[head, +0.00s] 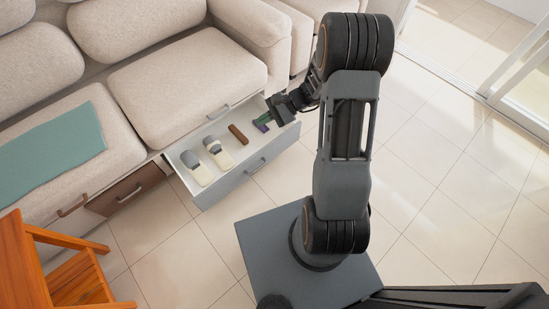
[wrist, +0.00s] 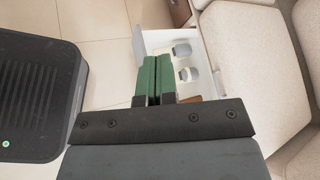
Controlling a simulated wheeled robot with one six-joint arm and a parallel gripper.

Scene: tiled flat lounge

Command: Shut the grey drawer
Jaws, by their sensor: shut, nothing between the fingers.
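The grey drawer (head: 228,183) is pulled out from under the sofa, with its handle on the front face and its white inside showing. It also shows in the wrist view (wrist: 155,42), partly hidden by my gripper. My gripper (head: 259,122) is at the drawer's right end, its green fingers over or inside the open drawer. In the wrist view the fingers (wrist: 153,62) are together with nothing held between them. I cannot tell whether they touch the drawer.
In the drawer lie two pale, grey-topped items (head: 196,168) (head: 218,152), a brown bar (head: 238,134) and a small purple thing by my fingers. A closed brown drawer (head: 126,189) is to the left. An orange wooden stool (head: 75,280) stands front left. Tiles to the right are clear.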

